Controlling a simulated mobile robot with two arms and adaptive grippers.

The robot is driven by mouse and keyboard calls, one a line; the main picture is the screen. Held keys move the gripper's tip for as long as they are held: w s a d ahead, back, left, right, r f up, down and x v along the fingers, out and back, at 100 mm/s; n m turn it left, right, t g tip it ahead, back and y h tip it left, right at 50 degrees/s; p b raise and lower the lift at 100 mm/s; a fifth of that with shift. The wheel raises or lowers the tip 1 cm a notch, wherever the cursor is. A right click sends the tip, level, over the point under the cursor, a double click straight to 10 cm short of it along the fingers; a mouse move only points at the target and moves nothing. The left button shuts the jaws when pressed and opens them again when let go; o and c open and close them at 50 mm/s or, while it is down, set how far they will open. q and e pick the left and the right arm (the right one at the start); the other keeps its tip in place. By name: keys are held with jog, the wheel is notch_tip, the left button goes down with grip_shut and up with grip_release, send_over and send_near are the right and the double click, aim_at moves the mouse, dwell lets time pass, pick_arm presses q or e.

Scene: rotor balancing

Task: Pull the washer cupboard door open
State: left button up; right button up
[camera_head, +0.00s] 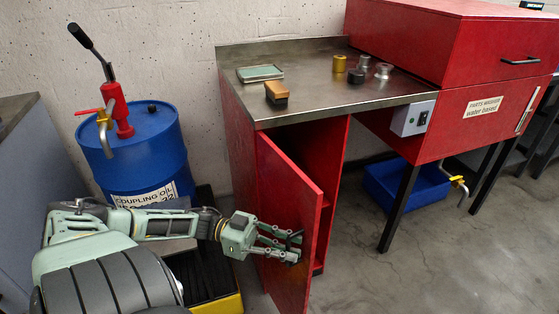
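The red washer cupboard door (286,205) stands ajar under the metal-topped counter. It is swung out from the cabinet front, and a dark gap and part of the red interior (325,150) show to its right. My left gripper (296,247) is at the outer face of the door, near its free edge at mid height. Its fingers look spread apart. The fingertips overlap the door in the picture, and I cannot tell whether they touch it. No door handle shows clearly; the fingers may hide it. My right gripper is not in view.
A blue oil drum (143,150) with a red hand pump stands left of the cupboard, behind my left arm. A yellow-edged black tray (222,303) lies below the arm. A red parts washer (470,118) stands right. Floor before the cupboard's right side is clear.

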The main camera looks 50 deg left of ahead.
pick_arm(q)
jog(key=v, duration=1.2)
jog(key=shift+f, duration=0.1)
